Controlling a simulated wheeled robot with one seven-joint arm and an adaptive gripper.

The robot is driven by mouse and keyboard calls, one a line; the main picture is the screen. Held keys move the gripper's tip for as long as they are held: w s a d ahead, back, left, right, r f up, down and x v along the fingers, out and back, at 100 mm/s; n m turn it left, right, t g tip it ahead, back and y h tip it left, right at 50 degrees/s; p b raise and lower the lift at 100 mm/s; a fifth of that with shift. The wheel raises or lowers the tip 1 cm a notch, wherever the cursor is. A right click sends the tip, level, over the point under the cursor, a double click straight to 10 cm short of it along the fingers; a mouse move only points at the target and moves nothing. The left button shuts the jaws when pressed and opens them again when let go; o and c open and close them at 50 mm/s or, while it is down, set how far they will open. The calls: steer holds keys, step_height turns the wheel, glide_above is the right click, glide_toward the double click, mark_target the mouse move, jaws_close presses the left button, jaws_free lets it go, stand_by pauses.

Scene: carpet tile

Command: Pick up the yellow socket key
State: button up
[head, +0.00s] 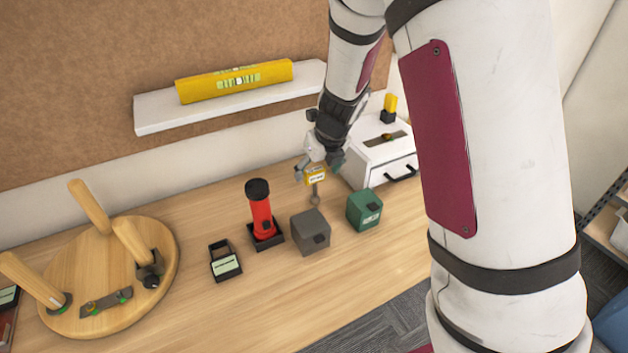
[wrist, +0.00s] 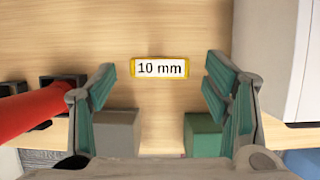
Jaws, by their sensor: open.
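The yellow socket key (head: 315,176) stands on the wooden table with a grey shaft below its yellow head. In the wrist view its yellow top (wrist: 160,68) bears a white label reading "10 mm". My gripper (head: 319,164) is just above and behind the key in the head view. In the wrist view my gripper (wrist: 160,85) is open, with one finger on each side of the key's label and clear space between. The key's lower part is hidden in the wrist view.
A white drawer box (head: 378,158) is close on the right. An upturned round stool (head: 110,300) lies at the left. A shelf (head: 160,117) holds a yellow level (head: 235,81).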

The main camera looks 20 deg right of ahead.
mark_target(315, 186)
steer(key=shift+b+x, duration=0.3)
steer(key=shift+x, duration=1.2)
steer(key=shift+r, duration=0.1)
steer(key=shift+c, duration=0.6)
steer(key=c, duration=1.5)
